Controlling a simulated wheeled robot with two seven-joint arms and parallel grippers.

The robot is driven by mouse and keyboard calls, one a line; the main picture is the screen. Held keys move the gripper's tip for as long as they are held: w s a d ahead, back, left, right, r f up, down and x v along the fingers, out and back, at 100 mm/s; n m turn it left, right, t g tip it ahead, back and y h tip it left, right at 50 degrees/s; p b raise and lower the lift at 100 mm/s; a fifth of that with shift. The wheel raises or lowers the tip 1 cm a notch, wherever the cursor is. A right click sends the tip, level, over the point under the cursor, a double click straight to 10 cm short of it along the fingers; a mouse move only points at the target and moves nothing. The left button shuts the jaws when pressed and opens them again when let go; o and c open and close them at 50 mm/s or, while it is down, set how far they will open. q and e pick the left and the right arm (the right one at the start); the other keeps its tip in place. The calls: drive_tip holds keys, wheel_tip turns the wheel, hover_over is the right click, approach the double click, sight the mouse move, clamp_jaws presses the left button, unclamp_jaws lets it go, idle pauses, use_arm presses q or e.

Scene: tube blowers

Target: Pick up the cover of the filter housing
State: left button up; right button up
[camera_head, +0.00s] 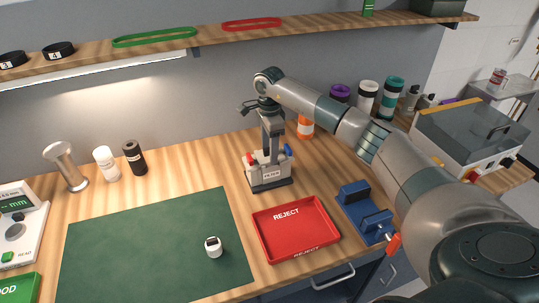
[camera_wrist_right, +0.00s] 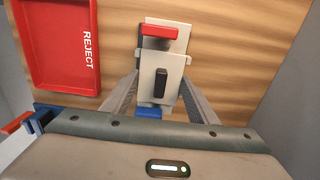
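The filter housing (camera_head: 268,172) is a light grey block on a dark base, with a red part on its left and a blue part on its right. In the right wrist view its grey top cover (camera_wrist_right: 174,68) carries a black upright handle (camera_wrist_right: 161,83), between a red piece (camera_wrist_right: 160,31) and a blue piece (camera_wrist_right: 148,112). My right gripper (camera_wrist_right: 162,80) points down over the housing. Its fingers are apart, one on each side of the black handle; I cannot tell whether they touch anything. My left gripper is not in view.
A red REJECT tray (camera_head: 297,230) lies in front of the housing, with a blue fixture (camera_head: 366,212) to its right. A green mat (camera_head: 150,250) holds a small white part (camera_head: 213,247).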

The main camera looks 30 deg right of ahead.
drive_tip(key=shift+c, duration=0.6)
drive_tip(key=shift+r, duration=0.15)
drive_tip(key=shift+w+r+b, duration=0.1)
drive_tip(key=shift+r+b, duration=0.45)
drive_tip(key=shift+b, duration=0.1)
wheel_tip(320, 180, up, 2)
drive_tip(key=shift+r+b, duration=0.15)
drive_tip(key=shift+b, duration=0.65)
drive_tip(key=s+d+r+b, duration=0.5)
drive_tip(key=s+d+r, duration=0.1)
drive_tip(key=d, duration=0.3)
drive_tip(key=shift+s+d+r, duration=0.3)
drive_tip(key=shift+d+r, duration=0.1)
drive_tip(key=shift+r, duration=0.25)
